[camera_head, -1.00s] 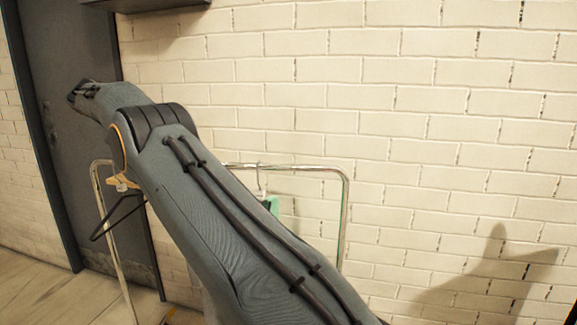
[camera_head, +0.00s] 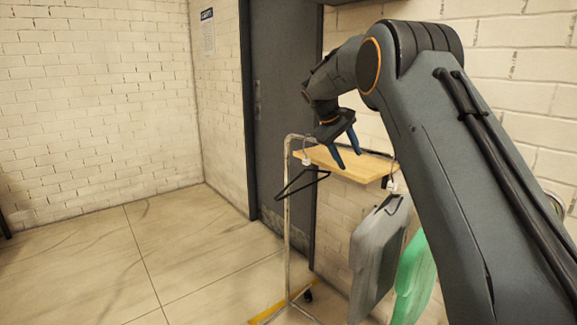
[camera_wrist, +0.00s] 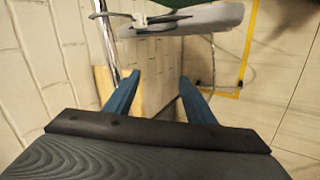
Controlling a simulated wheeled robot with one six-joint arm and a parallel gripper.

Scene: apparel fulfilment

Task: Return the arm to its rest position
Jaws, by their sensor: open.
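My gripper (camera_head: 348,158) is in the middle of the head view at the end of my bent arm. Its two blue fingers point down, spread apart, with nothing between them. In the head view they overlap a light wooden board (camera_head: 335,164) by the clothes rack; I cannot tell whether they touch it. The wrist view also shows my gripper (camera_wrist: 158,78) open and empty, with a grey hanging item (camera_wrist: 195,19) beyond the fingertips. My arm covers the right part of the head view.
The metal rack (camera_head: 287,220) carries an empty black hanger (camera_head: 300,180), a grey garment-like item (camera_head: 375,250) and a green one (camera_head: 415,275). A dark door (camera_head: 280,90) and brick walls stand behind. Yellow tape (camera_head: 268,312) marks the floor. Open tiled floor lies at left.

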